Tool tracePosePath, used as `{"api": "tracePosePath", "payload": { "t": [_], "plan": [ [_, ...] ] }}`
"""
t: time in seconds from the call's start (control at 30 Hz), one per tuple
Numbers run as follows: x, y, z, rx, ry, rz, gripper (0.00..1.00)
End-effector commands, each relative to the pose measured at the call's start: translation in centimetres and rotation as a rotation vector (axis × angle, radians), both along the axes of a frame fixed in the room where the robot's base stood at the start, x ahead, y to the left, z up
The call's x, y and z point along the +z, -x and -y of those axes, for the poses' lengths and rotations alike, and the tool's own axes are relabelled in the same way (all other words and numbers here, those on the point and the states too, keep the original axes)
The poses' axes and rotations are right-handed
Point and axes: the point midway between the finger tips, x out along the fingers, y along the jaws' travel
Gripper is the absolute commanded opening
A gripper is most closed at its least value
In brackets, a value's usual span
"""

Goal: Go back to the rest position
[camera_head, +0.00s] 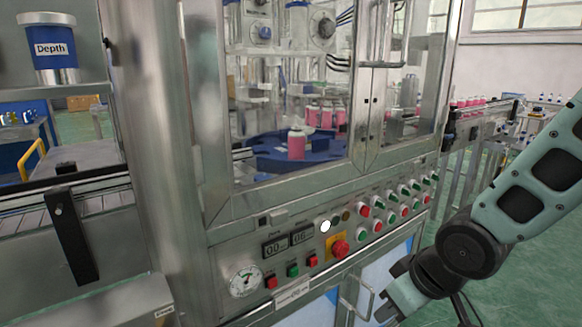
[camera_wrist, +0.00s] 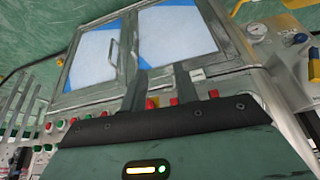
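My gripper (camera_head: 385,308) is at the bottom of the head view, right of centre, in front of the machine's lower cabinet. It is low, beside the metal door handle (camera_head: 357,297). In the wrist view the two dark fingers of my gripper (camera_wrist: 161,70) stand apart with nothing between them, so it is open and empty. My arm comes in from the right edge of the head view, bent at a dark joint.
The crimping machine's control panel (camera_head: 225,255) has a gauge (camera_head: 245,281), coloured buttons and a red emergency knob (camera_head: 340,249). A conveyor (camera_head: 485,108) runs off at right. Green floor (camera_head: 440,205) shows beyond the machine.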

Motion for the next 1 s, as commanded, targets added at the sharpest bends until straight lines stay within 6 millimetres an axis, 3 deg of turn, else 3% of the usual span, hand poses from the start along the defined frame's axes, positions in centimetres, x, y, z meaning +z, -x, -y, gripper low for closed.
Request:
{"api": "tracePosePath", "payload": {
  "t": [0.1, 0.5, 1.0],
  "plan": [
    [1.6, 4.5, -1.5, 0.036, 0.084, -0.087, 0.30],
    [5.7, 17.0, -3.4, 0.135, 0.203, -0.342, 0.30],
    [15.6, 16.5, -3.3, 0.122, 0.202, -0.339, 0.30]
  ]
}}
